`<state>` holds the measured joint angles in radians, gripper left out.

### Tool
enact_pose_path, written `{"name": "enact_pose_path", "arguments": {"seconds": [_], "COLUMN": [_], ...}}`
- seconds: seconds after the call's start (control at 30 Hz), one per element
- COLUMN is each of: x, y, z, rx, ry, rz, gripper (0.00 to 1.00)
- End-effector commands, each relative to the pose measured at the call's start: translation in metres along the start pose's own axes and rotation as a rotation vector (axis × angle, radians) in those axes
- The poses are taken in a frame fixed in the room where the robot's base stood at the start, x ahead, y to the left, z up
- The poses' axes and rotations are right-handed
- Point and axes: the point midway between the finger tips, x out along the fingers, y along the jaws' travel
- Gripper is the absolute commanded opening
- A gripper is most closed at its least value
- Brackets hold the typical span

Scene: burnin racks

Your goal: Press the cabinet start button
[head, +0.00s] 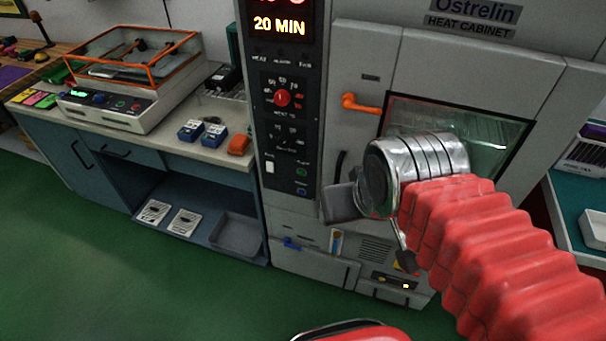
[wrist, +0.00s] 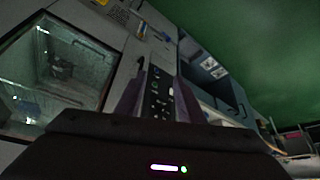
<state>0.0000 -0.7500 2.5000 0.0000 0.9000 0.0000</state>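The grey heat cabinet (head: 365,60) stands before me, with a dark control column (head: 283,130) left of its door. The column has a lit display reading 20 MIN (head: 279,25), a red knob (head: 282,98), a white switch (head: 269,167), a small green button (head: 301,172) and a blue button (head: 301,190). Their small labels are too blurred to read, so I cannot tell for certain which is start. My gripper (wrist: 160,76) is open and empty in the wrist view. The column (wrist: 157,96) shows between its two separated fingers. In the head view my wrist largely hides the gripper.
The cabinet door has an orange handle (head: 360,103) and a glass window (head: 470,125), partly behind my wrist. A blue bench (head: 110,165) with an orange-framed device (head: 120,100) stands left. Open green floor (head: 120,280) lies in front.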

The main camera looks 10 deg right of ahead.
Motion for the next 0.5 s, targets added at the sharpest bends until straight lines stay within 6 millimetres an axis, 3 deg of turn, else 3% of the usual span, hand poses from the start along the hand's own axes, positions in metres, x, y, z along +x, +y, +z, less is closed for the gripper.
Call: {"name": "enact_pose_path", "arguments": {"seconds": [0.5], "x": [0.0], "y": [0.0], "z": [0.0], "rx": [0.0], "ry": [0.0], "rz": [0.0], "gripper": [0.0]}}
